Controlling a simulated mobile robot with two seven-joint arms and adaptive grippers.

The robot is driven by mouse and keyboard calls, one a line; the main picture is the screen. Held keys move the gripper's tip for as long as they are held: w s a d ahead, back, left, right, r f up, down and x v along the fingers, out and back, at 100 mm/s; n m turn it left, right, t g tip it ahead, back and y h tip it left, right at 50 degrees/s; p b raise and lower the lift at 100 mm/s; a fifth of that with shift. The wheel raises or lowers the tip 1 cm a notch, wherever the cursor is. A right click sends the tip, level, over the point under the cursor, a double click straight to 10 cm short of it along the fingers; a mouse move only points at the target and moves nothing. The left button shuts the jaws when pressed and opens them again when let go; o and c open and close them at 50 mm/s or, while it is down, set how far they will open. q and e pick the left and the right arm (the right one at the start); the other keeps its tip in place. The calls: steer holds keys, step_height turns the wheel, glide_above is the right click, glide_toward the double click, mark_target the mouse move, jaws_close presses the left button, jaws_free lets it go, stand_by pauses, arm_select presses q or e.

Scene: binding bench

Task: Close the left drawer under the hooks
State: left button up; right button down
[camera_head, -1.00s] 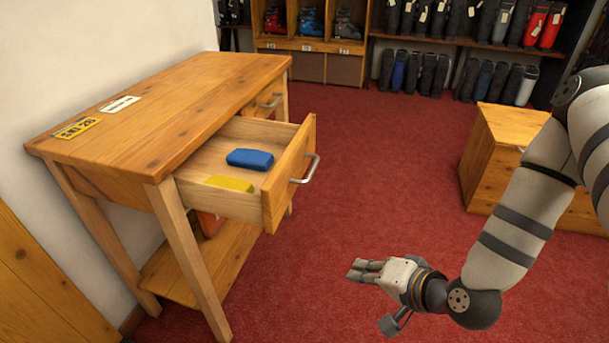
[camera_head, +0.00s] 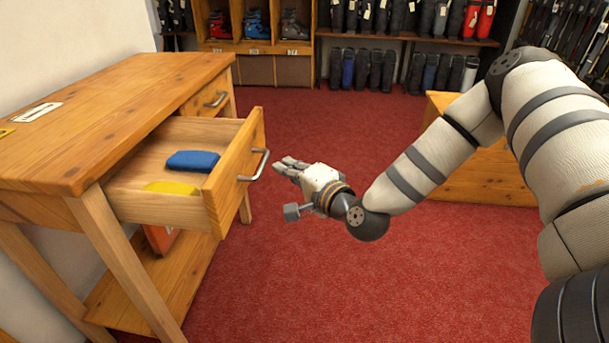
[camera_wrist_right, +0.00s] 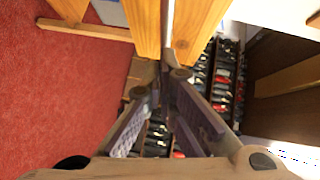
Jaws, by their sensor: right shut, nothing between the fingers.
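The pulled-out drawer (camera_head: 236,175) of the wooden bench is open; it is the nearer of two drawers. Its front carries a metal bar handle (camera_head: 254,165). Inside lie a blue block (camera_head: 193,161) and a yellow block (camera_head: 172,188). My right gripper (camera_head: 280,166) is shut and empty, its fingertips just right of the handle and pointing at the drawer front, seemingly a little apart from it. The right wrist view shows its fingers (camera_wrist_right: 172,76) together, with wooden panels close ahead. My left gripper and any hooks are not in view.
The far drawer, with its own handle (camera_head: 216,99), is shut. The bench top (camera_head: 110,105) holds a white label (camera_head: 39,112). A wooden box (camera_head: 465,175) stands behind my right arm. Red carpet (camera_head: 320,270) in front of the bench is clear.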

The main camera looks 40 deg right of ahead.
mark_target(184, 180)
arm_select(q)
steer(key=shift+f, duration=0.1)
arm_select(e)
steer(key=shift+w+a+f, duration=0.1)
steer(key=shift+w+a, duration=0.35)
steer(key=shift+w, duration=0.1)
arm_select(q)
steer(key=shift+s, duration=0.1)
